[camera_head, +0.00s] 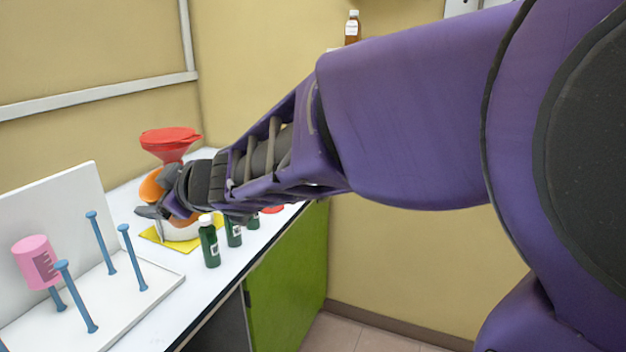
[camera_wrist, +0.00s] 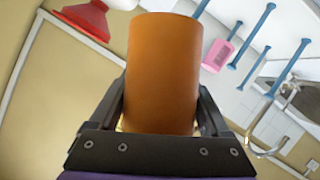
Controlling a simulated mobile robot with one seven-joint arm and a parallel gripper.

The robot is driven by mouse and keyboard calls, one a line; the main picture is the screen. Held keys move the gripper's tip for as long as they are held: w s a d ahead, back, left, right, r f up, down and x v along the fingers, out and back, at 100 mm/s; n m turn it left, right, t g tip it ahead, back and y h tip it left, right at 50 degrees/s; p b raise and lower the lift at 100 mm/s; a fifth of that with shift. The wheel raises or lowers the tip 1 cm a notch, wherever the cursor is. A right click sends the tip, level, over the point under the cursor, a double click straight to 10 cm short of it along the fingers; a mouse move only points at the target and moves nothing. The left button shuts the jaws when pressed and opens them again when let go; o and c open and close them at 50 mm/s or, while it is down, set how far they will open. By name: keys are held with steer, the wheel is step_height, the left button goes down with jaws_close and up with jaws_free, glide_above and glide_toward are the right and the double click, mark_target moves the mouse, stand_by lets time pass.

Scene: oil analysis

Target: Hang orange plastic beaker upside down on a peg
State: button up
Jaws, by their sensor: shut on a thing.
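My gripper (camera_head: 160,207) is shut on the orange beaker (camera_wrist: 163,70), which fills the middle of the wrist view between the two fingers. In the head view only part of the orange beaker (camera_head: 151,186) shows behind my gripper, near the red funnel. The white peg rack (camera_head: 130,300) stands at the left front with several blue pegs (camera_head: 133,257). A pink beaker (camera_head: 36,262) hangs on one of the pegs. The rack and pink beaker (camera_wrist: 217,55) also show at the upper right of the wrist view. The held beaker is apart from the pegs.
A red funnel (camera_head: 170,143) stands behind my gripper. A white container (camera_head: 178,231) on a yellow mat (camera_head: 152,237) is under it. Several green bottles (camera_head: 209,243) stand along the counter's right edge. A tap (camera_wrist: 262,138) shows in the wrist view.

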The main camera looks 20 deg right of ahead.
steer(key=shift+s+r, duration=0.15)
steer(key=shift+r, duration=0.3)
